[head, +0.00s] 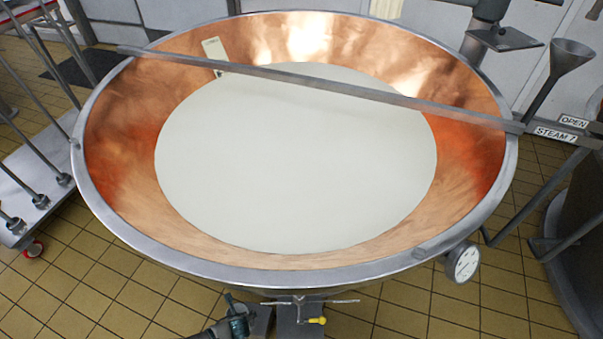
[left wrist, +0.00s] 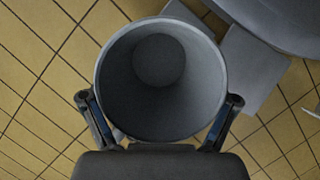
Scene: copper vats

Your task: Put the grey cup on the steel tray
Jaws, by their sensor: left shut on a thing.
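The grey cup (left wrist: 160,60) fills the middle of the left wrist view, and I look down into its open, empty-looking inside. My left gripper (left wrist: 161,105) is shut on it, with one finger at each side of the cup. The floor shows well below the cup. I cannot make out a steel tray for certain in either view.
A wide copper vat (head: 115,150) of white liquid fills the head view, with a steel bar (head: 330,88) across it. A dial (head: 463,262) sits on its front right rim. A wheeled steel trolley (head: 50,205) stands left. Grey flat metal (left wrist: 250,70) lies beyond the cup.

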